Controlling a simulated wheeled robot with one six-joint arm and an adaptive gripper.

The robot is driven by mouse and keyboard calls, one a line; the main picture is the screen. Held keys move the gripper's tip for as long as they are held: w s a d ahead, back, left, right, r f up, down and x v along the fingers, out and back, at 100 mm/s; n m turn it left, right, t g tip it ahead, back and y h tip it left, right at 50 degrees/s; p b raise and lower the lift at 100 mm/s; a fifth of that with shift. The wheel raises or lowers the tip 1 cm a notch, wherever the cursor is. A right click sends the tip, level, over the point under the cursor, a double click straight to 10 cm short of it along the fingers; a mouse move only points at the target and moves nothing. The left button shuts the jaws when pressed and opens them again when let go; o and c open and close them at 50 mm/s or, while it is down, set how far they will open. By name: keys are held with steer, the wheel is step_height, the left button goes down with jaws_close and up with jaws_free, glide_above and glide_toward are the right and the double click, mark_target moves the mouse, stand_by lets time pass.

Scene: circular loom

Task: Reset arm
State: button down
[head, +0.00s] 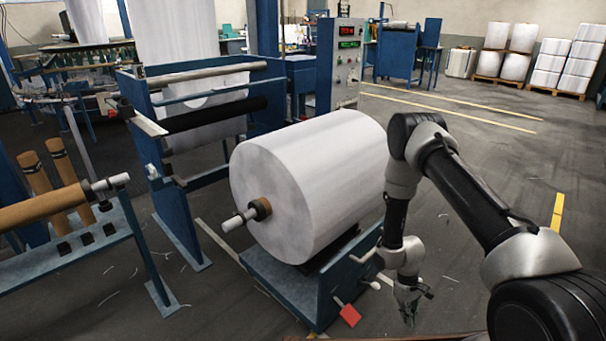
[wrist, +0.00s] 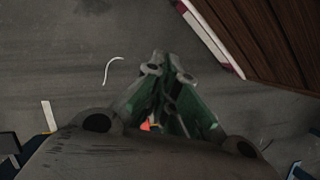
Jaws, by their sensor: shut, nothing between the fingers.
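My gripper (head: 408,308) hangs at the lower middle right of the head view, pointing down over the floor. It is just right of the blue cradle stand (head: 283,287). In the wrist view my gripper (wrist: 168,60) has its fingers closed together with nothing between them. Grey floor lies beneath the fingertips. My arm reaches from the lower right of the head view up to an elbow, then down to the gripper.
A large white roll (head: 310,175) lies on the stand, close left of my arm. A red tag (head: 350,315) hangs from the stand near my gripper. The blue loom frame (head: 180,230) stands further left. Open floor (head: 480,170) lies behind and right. A brown slatted surface (wrist: 275,40) shows in the wrist view.

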step_height(320, 180, up, 34)
steer(key=s+d+m, duration=0.2)
steer(key=s+m, duration=0.1)
steer(key=m, duration=0.1)
steer(key=s+r+m+t, duration=0.1)
steer(key=s+r+t, duration=0.3)
steer(key=r, duration=0.9)
steer(key=s+r+t+y, duration=0.1)
steer(key=s+r+t, duration=0.2)
steer(key=s+r, duration=0.7)
step_height(320, 180, up, 4)
steer(key=shift+s+r+m+t, duration=0.15)
steer(key=shift+r+m+t, duration=0.1)
steer(key=shift+m+t, duration=0.15)
steer(key=shift+d, duration=0.1)
